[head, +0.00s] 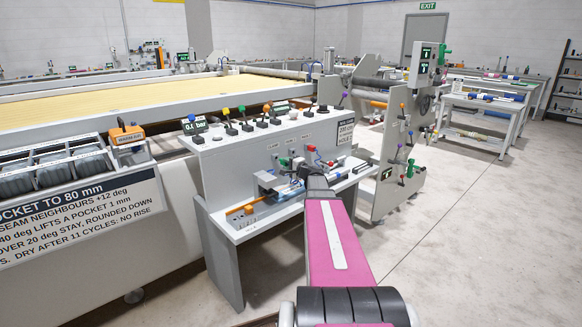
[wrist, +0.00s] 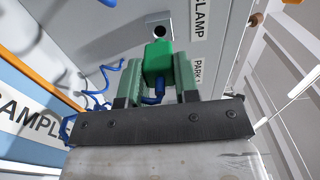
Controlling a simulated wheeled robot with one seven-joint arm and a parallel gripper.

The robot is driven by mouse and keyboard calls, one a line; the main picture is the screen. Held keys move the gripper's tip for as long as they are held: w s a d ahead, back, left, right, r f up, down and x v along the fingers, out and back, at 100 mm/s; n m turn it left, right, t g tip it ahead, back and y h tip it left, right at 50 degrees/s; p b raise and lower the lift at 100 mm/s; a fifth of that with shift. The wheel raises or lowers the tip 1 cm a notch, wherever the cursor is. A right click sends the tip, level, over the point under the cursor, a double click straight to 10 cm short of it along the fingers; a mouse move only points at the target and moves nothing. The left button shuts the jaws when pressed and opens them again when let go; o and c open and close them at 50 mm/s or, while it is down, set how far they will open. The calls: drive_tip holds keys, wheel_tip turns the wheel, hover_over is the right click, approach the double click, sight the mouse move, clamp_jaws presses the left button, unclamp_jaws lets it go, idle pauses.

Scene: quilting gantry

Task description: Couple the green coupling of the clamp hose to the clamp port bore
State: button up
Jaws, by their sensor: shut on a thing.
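In the wrist view my gripper (wrist: 157,80) is shut on the green coupling (wrist: 157,60), with one finger on each side of it. A short blue hose end (wrist: 158,91) runs from the coupling's near end down between the fingers. In the head view my arm reaches the panel and the held coupling is hard to make out.
A coiled blue hose (wrist: 104,80) hangs left of my gripper. A "PARK" label (wrist: 198,73) is close on the right. In the head view the grey console (head: 235,165) carries several coloured knobs, and an orange-handled item (head: 240,209) lies on its shelf. Floor at right is clear.

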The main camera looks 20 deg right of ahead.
drive_tip(key=shift+w+a, duration=0.15)
drive_tip(key=shift+w, duration=0.35)
drive_tip(key=shift+x, duration=1.45)
idle(1.2)
drive_tip(key=o, duration=1.1)
drive_tip(key=v, duration=1)
drive_tip(key=shift+s, duration=0.35)
